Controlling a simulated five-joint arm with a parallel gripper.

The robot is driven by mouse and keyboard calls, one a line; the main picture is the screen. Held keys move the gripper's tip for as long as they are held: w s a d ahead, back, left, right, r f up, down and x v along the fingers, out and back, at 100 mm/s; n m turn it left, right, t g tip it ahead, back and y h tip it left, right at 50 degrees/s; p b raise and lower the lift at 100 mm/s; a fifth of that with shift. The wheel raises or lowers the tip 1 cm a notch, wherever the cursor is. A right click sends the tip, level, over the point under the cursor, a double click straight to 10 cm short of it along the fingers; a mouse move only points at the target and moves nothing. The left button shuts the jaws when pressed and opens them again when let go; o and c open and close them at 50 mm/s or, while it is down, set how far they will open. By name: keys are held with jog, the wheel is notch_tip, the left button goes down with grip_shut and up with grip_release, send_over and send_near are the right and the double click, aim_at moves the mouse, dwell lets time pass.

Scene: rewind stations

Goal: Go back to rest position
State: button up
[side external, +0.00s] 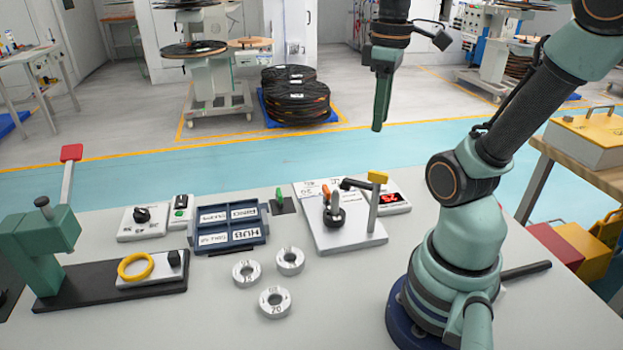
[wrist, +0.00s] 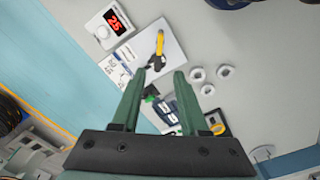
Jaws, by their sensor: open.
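My gripper (side external: 381,97) is raised high above the far side of the table in the side external view. In the wrist view its two green fingers (wrist: 160,78) stand apart with nothing between them at the tips. My arm rises from its base at the right of the table. The gripper touches nothing. The plate also shows in the wrist view (wrist: 172,48).
Three white rings (side external: 274,301) lie on the table's front middle. A blue compartment tray (side external: 229,247) with labels sits behind them. A green press (side external: 40,250) stands at the left, with a yellow ring (side external: 135,267) beside it. A digital display box (side external: 393,200) is at the back right.

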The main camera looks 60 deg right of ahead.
jog(key=w+a+f+t, duration=0.1)
jog(key=w+a+t, duration=0.1)
jog(key=w+a, duration=0.2)
jog(key=w+a+f+m+t, duration=0.1)
jog(key=w+a, duration=0.4)
jog(key=a, duration=0.5)
jog(key=shift+f+t, duration=0.5)
jog(key=shift+t, duration=0.6)
